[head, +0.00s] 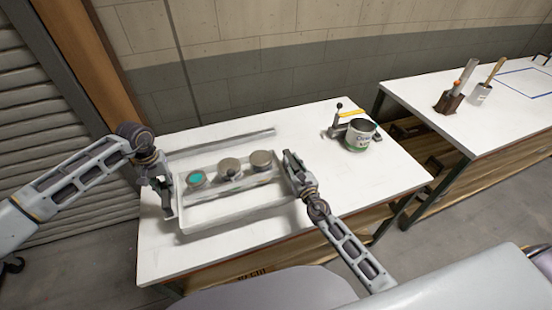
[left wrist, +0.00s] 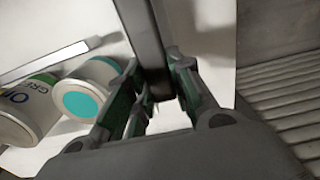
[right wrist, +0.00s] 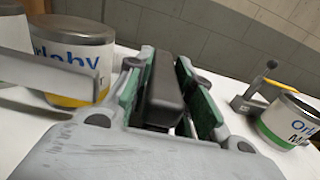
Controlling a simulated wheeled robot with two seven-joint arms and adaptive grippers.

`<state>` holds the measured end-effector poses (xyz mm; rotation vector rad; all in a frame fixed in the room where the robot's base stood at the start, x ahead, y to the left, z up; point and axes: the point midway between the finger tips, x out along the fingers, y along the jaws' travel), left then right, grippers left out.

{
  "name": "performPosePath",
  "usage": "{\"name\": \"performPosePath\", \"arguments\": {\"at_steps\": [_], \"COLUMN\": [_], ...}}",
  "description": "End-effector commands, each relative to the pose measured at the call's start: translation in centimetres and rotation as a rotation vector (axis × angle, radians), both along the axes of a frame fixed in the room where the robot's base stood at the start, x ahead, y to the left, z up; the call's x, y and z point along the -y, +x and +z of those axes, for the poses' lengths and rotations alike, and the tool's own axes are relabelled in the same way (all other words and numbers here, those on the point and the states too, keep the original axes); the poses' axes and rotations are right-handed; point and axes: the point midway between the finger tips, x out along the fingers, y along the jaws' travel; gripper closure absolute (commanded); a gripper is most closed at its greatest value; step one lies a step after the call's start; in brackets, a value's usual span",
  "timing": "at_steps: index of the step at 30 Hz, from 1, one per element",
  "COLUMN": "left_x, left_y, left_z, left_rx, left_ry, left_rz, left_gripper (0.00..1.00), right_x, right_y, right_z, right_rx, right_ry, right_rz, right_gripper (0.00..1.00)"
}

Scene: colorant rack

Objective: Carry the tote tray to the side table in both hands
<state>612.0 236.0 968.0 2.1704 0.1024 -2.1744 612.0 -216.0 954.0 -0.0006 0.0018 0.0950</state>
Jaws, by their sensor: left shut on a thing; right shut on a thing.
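The white tote tray (head: 238,216) is over the near-left part of the white workbench and holds three cans. One can (head: 196,180) has a teal top; the others, a middle can (head: 230,168) and a right can (head: 262,160), have greyish tops. My left gripper (head: 166,194) is at the tray's left end, shut on a dark handle bar (left wrist: 147,40). My right gripper (head: 292,168) is at the right end, shut on a black handle (right wrist: 164,88). I cannot tell whether the tray's underside touches the bench. The side table (head: 440,85) stands at the right.
An Orleby can (head: 358,136) with a green band stands beside a small clamp-like device (head: 338,122) at the bench's right. A grey rail (head: 222,141) lies behind the tray. A floor gap separates the tables.

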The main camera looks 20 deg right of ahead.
Motion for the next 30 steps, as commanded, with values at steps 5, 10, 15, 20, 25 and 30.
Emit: {"name": "performPosePath", "arguments": {"at_steps": [5, 10, 15, 20, 25, 30], "left_x": [0.0, 0.0, 0.0, 0.0, 0.0, 0.0], "left_y": [0.1, 0.1, 0.1, 0.1, 0.1, 0.1], "left_z": [0.2, 0.2, 0.0, -0.4, -1.1, -1.8], "left_rx": [0.003, 0.003, 0.003, 0.003, 0.003, 0.002], "left_ry": [-0.001, -0.001, -0.001, -0.001, -0.001, -0.001], "left_rz": [0.0, 0.0, 0.0, 0.0, 0.0, 0.0], "left_gripper": [1.0, 1.0, 1.0, 1.0, 1.0, 1.0], "right_x": [0.0, 0.0, 0.0, 0.0, 0.0, 0.0], "right_y": [0.1, 0.1, 0.1, 0.1, 0.1, 0.1], "right_z": [0.3, 0.3, 0.2, -0.3, -1.0, -1.7], "right_rx": [0.005, 0.005, 0.005, 0.005, 0.005, 0.005], "right_ry": [0.0, 0.0, 0.0, 0.0, 0.0, 0.0], "right_rz": [-0.001, -0.001, -0.001, -0.001, -0.001, -0.001], "right_gripper": [1.0, 1.0, 1.0, 1.0, 1.0, 1.0]}}
